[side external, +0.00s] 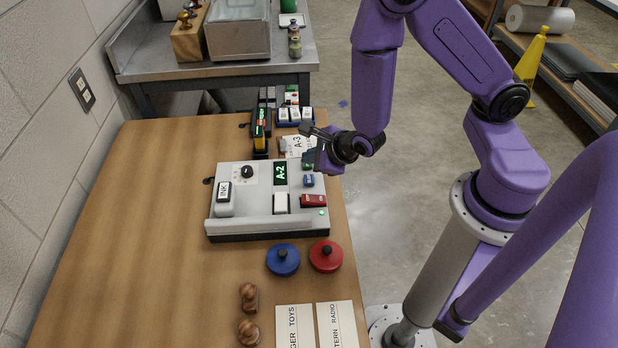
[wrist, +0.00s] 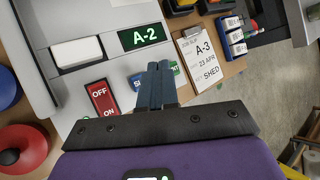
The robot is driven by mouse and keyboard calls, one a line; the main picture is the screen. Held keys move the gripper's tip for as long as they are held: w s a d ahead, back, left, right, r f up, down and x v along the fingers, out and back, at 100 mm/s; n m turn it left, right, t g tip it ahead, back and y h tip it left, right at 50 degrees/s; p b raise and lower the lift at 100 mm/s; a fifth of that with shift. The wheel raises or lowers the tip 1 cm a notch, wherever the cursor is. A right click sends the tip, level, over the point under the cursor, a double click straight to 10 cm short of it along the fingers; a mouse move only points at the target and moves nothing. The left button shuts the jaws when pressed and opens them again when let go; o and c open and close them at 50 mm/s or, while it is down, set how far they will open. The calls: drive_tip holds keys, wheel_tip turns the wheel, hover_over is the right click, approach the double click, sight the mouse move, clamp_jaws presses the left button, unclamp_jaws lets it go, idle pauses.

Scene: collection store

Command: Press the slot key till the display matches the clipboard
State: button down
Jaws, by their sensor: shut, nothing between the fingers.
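The grey device (side external: 262,224) stands on the wooden table, and its green display (wrist: 140,37) reads A-2. The clipboard (wrist: 207,58) has a slip reading A-3, 23 APR and SHED. A blue key (wrist: 138,80) and a green key (wrist: 173,69) sit beside the display; my fingers partly cover their labels, so the word on each is not fully readable. My gripper (wrist: 154,77) is shut and empty, its fingertips in front of the two keys. In the side view it hangs over the device's right edge; whether it touches a key I cannot tell.
A red rocker switch (side external: 313,201) and a white key (side external: 281,203) lie near the keys. Blue (side external: 283,259) and red (side external: 326,257) round knobbed pieces stand in front of the device. A blue rack (side external: 295,117) stands behind the clipboard. The table's left side is clear.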

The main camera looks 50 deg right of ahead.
sight(311, 181)
drive_tip(key=shift+f, duration=1.95)
drive_tip(key=shift+f, duration=0.15)
idle(0.5)
drive_tip(key=shift+f, duration=0.3)
drive_tip(key=shift+f, duration=0.45)
idle(0.7)
idle(0.4)
drive_tip(key=shift+r, duration=0.9)
drive_tip(key=shift+r, duration=2.5)
